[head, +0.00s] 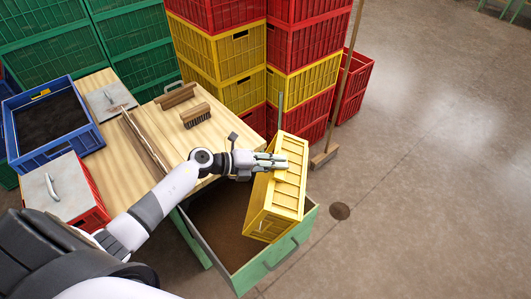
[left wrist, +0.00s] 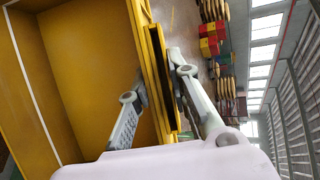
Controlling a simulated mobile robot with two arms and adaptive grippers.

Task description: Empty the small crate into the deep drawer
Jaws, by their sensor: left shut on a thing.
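The small yellow crate (head: 283,190) is tipped steeply on its side above the open deep drawer (head: 279,262), its slatted face turned up and to the right. My left gripper (head: 270,161) is shut on the crate's upper wall. In the left wrist view, the fingers of my left gripper (left wrist: 160,85) lie on either side of the yellow wall, and the crate's inside (left wrist: 85,75) shows bare where visible. The drawer has green walls and a brown floor. No loose items show on its visible floor; the part behind the crate is hidden. My right gripper is not in view.
Stacked yellow and red crates (head: 222,60) and a broom (head: 325,157) stand behind. The floor at right is clear.

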